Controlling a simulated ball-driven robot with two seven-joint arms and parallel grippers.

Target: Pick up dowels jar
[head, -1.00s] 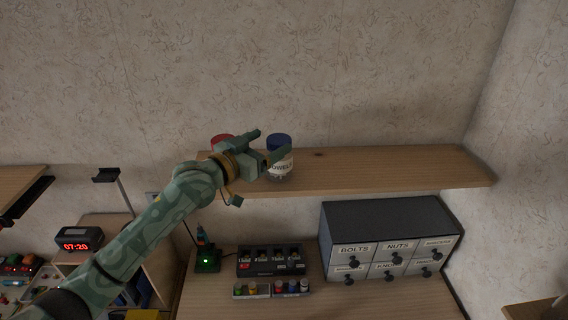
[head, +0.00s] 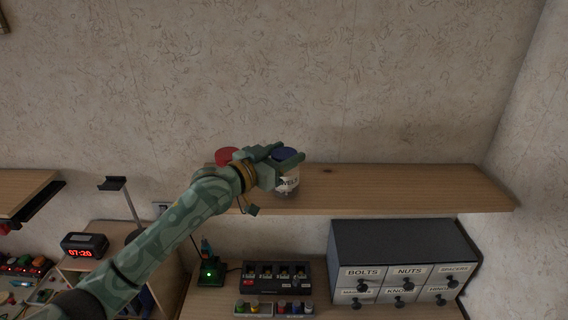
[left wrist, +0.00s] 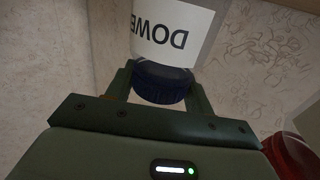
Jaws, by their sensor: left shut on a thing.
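The dowels jar (head: 289,184) is clear with a white label and a dark blue lid. It is at the left part of the wooden wall shelf (head: 400,187), and I cannot tell whether it still touches the shelf. My left gripper (head: 287,157) is shut on the jar, with its fingers on either side of the blue lid. In the left wrist view the lid (left wrist: 161,84) sits between the fingers and the label (left wrist: 172,38) reads "DOWE", upside down. My right gripper is not in view.
A red-lidded jar (head: 227,155) stands just left of the dowels jar, partly behind my gripper; its red lid (left wrist: 290,157) shows in the left wrist view. Below are a labelled drawer cabinet (head: 400,245) and a battery charger (head: 277,275). The shelf's right side is clear.

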